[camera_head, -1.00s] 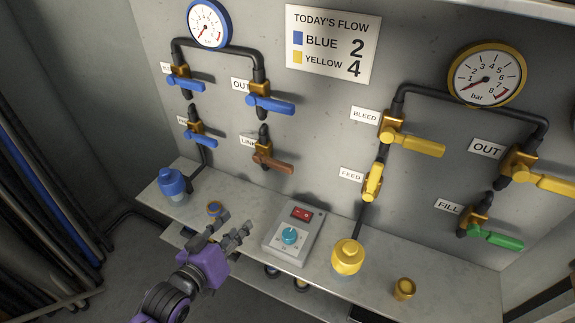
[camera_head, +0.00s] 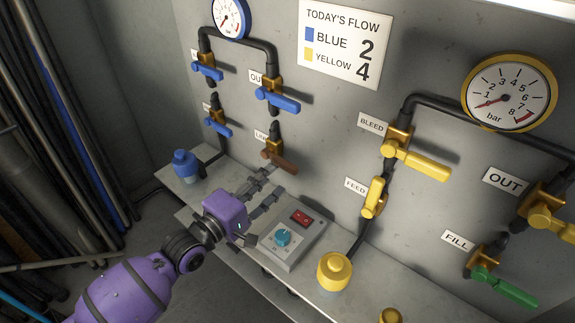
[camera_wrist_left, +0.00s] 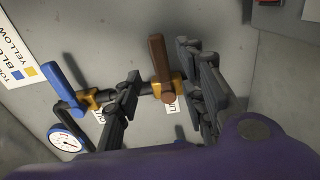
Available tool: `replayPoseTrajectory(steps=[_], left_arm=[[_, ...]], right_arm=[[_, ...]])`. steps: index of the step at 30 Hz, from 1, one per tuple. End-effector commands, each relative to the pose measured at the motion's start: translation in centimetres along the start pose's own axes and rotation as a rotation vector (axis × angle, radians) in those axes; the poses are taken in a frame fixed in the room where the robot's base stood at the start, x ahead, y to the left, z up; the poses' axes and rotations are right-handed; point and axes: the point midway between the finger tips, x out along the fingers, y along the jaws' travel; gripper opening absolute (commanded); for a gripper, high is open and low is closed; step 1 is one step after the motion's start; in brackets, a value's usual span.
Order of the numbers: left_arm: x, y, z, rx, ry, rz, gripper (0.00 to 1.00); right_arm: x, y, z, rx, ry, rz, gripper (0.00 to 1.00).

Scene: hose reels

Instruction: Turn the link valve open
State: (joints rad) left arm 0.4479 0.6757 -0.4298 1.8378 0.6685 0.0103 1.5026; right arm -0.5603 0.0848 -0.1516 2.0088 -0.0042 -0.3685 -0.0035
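The link valve has a brown lever (camera_head: 281,162) on a brass body below the OUT valve of the blue line. The lever points right and slightly down, crosswise to its vertical pipe. My left gripper (camera_head: 265,192) is just below and in front of it in the head view. In the left wrist view the brown lever (camera_wrist_left: 158,60) lies between the two spread dark fingers of my left gripper (camera_wrist_left: 163,88), with a gap on both sides. The left gripper is open and holds nothing; contact with the lever is not visible. My right gripper is not in view.
The blue OUT lever (camera_head: 278,99) is just above, and another blue lever (camera_head: 216,127) is to the left. A grey control box (camera_head: 292,240) with a red switch stands on the shelf below right. A blue capped container (camera_head: 186,165) and a yellow one (camera_head: 333,271) stand on the shelf.

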Motion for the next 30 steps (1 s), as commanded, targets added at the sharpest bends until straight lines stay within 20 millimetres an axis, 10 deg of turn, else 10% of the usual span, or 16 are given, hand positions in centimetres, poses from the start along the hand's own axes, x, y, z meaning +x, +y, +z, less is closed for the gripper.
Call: replayPoseTrajectory(steps=[12,25,30], left_arm=[[6.2,0.1,0.0,0.002,0.000,0.001,0.38],[7.4,0.0,0.1,0.002,0.000,-0.002,0.38],[7.3,0.0,0.1,0.003,0.000,-0.001,0.15]], right_arm=[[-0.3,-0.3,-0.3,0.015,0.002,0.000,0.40],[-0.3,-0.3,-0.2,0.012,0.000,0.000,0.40],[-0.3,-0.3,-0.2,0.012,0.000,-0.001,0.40]])
